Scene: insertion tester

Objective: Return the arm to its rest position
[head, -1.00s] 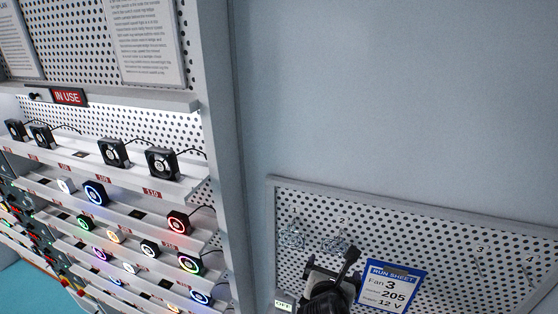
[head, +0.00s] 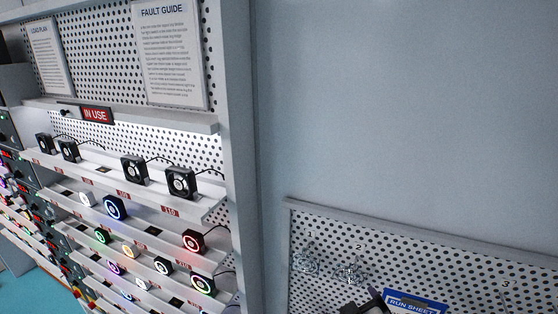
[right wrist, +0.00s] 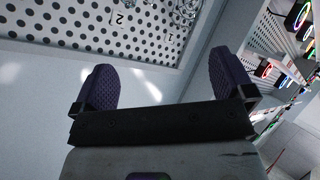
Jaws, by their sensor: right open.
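My right gripper (right wrist: 162,80) shows in the right wrist view with its two purple ribbed pads spread wide and nothing between them. In the head view, only a small dark part of it (head: 373,302) shows at the bottom edge, just left of the blue run sheet (head: 415,304); the rest is cut off. The right wrist view has the pegboard (right wrist: 60,28) beyond the pads, with the numbers 1 and 2 upside down. I see no contact between the gripper and the board. My left gripper is not in view.
A shelf rack (head: 190,205) with black fans (head: 181,182) and lit ring fans (head: 115,208) stands at left. An "IN USE" sign (head: 96,115) and a fault guide (head: 170,55) are above. Clear hooks (head: 306,262) are on the pegboard. The wall (head: 400,110) above is bare.

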